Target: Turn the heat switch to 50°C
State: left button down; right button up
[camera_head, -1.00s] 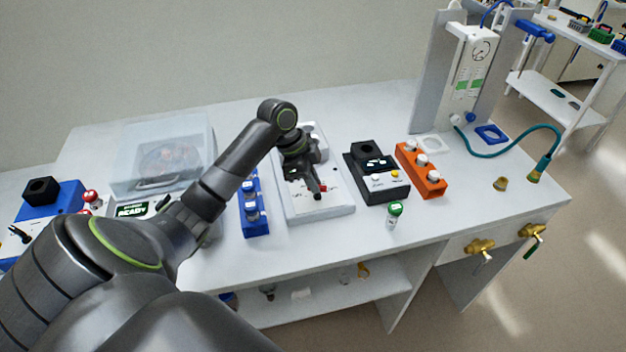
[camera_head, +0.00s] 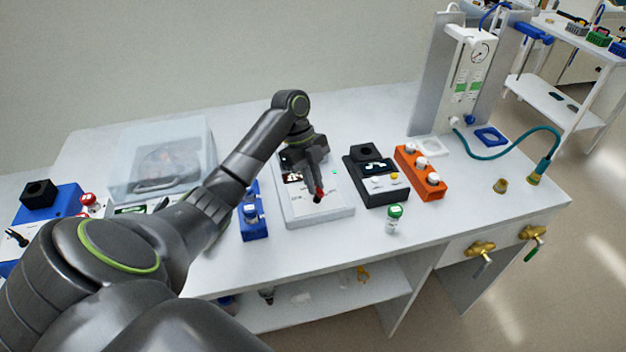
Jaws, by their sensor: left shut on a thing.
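The white device (camera_head: 335,208) lies on the bench in the middle of the view, with a dark display partly covered by my arm. My left gripper (camera_head: 318,191) points down at the front part of its top panel. It is shut on a small switch with a red part (camera_head: 320,194), which is mostly hidden between the fingers. The printed scale marks around the switch are too small to read. A small green light (camera_head: 334,172) shows on the panel right of the gripper. My right gripper is not in view.
A blue rack (camera_head: 254,228) stands close left of the device. A black unit (camera_head: 376,182), an orange rack (camera_head: 421,175) and a green-capped vial (camera_head: 394,217) stand to its right. A clear-lidded machine (camera_head: 160,150) is at the left. The bench front is mostly clear.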

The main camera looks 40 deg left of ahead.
pick_arm(q)
jog(key=shift+w+r+m+p, duration=0.1)
jog(key=shift+r+m+p, duration=0.05)
jog(key=shift+m+p, duration=0.25)
jog(key=c, duration=1.5)
grip_release()
jog(key=p+v, duration=0.4)
jog(key=v, duration=0.1)
jog(key=p+v, duration=0.4)
jog(key=v, duration=0.2)
jog(key=p+v, duration=0.5)
jog(key=v, duration=0.1)
jog(key=shift+w+r, duration=0.1)
jog(key=shift+w, duration=0.2)
